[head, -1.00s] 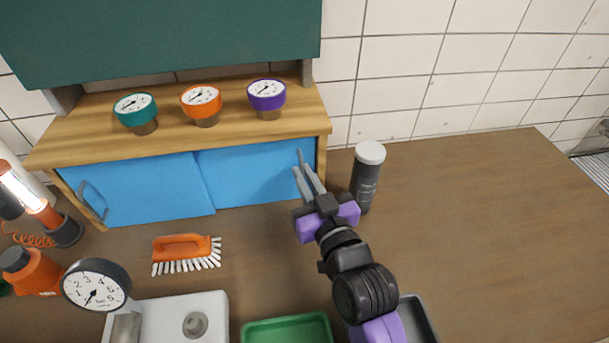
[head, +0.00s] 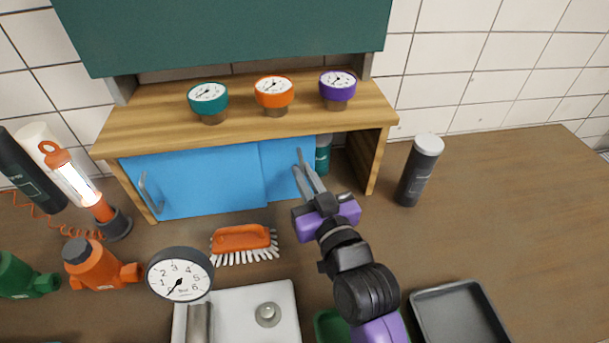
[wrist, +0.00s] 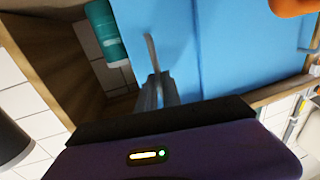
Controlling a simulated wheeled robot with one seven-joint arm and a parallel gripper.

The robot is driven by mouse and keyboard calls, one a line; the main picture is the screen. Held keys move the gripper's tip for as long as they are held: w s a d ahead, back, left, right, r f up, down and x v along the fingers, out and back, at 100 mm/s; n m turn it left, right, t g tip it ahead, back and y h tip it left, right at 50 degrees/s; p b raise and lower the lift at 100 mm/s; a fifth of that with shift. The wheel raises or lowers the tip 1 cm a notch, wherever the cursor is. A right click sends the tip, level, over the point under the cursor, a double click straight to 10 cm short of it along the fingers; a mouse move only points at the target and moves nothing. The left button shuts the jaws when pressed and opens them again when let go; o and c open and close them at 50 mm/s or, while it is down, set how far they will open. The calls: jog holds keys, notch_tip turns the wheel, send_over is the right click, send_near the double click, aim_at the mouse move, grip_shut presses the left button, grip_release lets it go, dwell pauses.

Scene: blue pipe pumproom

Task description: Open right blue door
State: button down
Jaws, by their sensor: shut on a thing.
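The right blue door (head: 281,170) is a sliding panel in the low wooden cabinet. It stands partly open, slid left behind or beside the left blue door (head: 205,182), with a gap at the cabinet's right end. My gripper (head: 306,168) is at the right door's right edge, its fingers shut on the door's handle (wrist: 151,52), which shows as a thin grey bar in the wrist view. The fingers hide part of the handle. The right door also shows in the wrist view (wrist: 180,50).
A teal-labelled bottle (head: 323,155) stands inside the open gap. A dark grey canister (head: 418,172) with a white lid stands right of the cabinet. Three gauges sit on the wooden top (head: 160,126). An orange brush (head: 243,240) lies in front.

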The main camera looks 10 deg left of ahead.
jog(key=shift+s+a, duration=0.1)
jog(key=shift+a, duration=0.3)
jog(key=c, duration=1.5)
grip_release()
jog(key=shift+c, duration=0.2)
jog(key=b+v, duration=0.1)
jog(key=v, duration=0.6)
jog(key=shift+s+d, duration=0.15)
jog(key=shift+s, duration=0.25)
